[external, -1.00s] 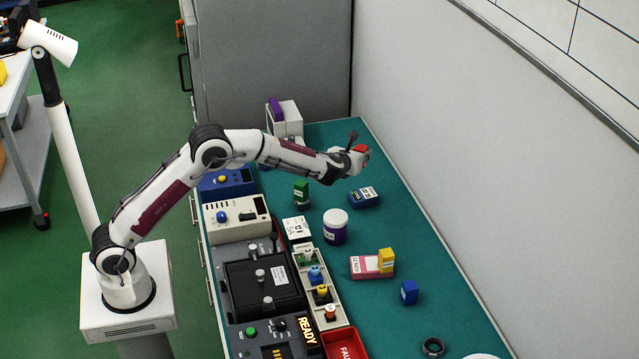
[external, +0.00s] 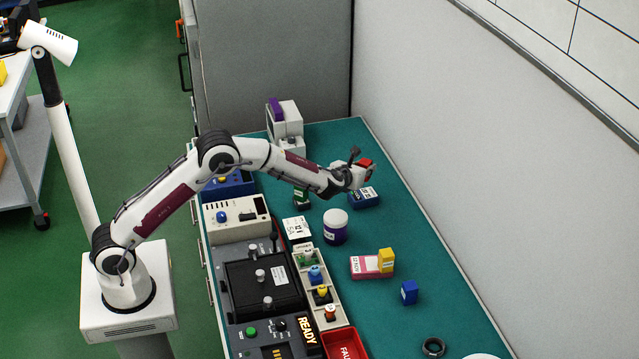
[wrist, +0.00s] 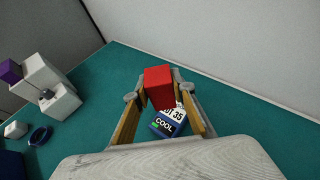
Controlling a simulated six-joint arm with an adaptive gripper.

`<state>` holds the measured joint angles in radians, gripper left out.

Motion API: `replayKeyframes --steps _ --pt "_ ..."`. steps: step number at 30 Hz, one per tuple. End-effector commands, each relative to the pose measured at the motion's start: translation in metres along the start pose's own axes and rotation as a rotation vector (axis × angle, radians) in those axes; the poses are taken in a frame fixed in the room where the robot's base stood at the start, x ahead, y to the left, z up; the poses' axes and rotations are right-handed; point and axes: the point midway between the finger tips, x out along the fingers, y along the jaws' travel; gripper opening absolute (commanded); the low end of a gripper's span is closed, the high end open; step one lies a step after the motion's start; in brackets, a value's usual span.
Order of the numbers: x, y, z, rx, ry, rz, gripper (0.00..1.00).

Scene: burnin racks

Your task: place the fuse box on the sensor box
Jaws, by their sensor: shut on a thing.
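My gripper (external: 357,173) is shut on a small red block, which I take as the fuse box (external: 365,163); in the wrist view the block (wrist: 158,88) sits between the two fingers. A blue box with a white label, which I take as the sensor box (external: 364,199), lies on the teal bench just below my gripper. In the wrist view this box (wrist: 168,123) reads "COOL" and is partly hidden behind the red block. The block appears above the box; whether they touch I cannot tell.
A purple-and-white jar (external: 335,228) and a green box (external: 301,198) stand nearby. A pink box with a yellow block (external: 386,259), a small blue block (external: 409,292) and a black ring (external: 433,347) lie nearer the front. The bench (external: 405,225) is clear along the wall.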

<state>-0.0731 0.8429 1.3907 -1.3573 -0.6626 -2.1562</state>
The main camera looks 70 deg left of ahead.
Motion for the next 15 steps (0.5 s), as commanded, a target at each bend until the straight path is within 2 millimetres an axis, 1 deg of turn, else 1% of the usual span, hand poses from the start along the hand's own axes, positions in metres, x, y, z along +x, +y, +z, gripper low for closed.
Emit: replayKeyframes --steps 1,6,15 --pt "0.003 0.0 -0.008 0.003 0.003 0.001 0.03" --pt "0.009 0.0 -0.021 0.001 0.001 0.0 0.03" --pt "0.009 0.0 -0.023 0.001 0.0 0.0 0.03"
